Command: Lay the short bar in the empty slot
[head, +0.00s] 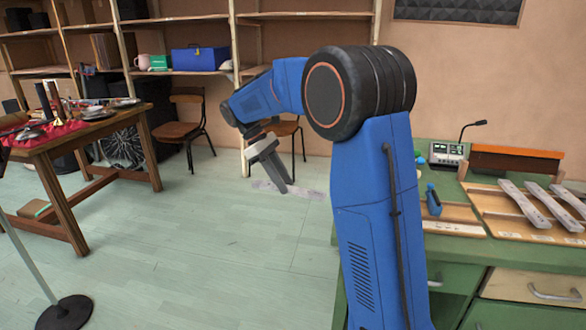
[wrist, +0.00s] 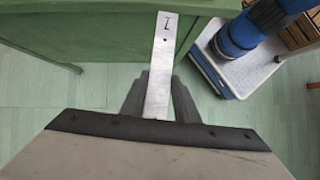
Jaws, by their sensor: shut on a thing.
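A flat, silvery short bar (wrist: 162,55) is between the two dark fingers of my gripper (wrist: 158,92) in the wrist view. It has a dark mark and a small hole near its far end, which reaches over the green bench. In the head view my gripper (head: 276,172) hangs over the open floor, well left of the bench; I cannot make out the bar clearly there. Several pale bars (head: 525,204) lie slanted on a wooden frame (head: 489,201) on the bench at the right. I cannot tell the empty slot clearly at this size.
The green bench (head: 455,255) also carries a blue tool (head: 433,200) and a grey device with a microphone (head: 446,154). A wooden table (head: 95,130) with a red cloth stands at the left. A chair (head: 181,128) is behind. The middle floor is clear.

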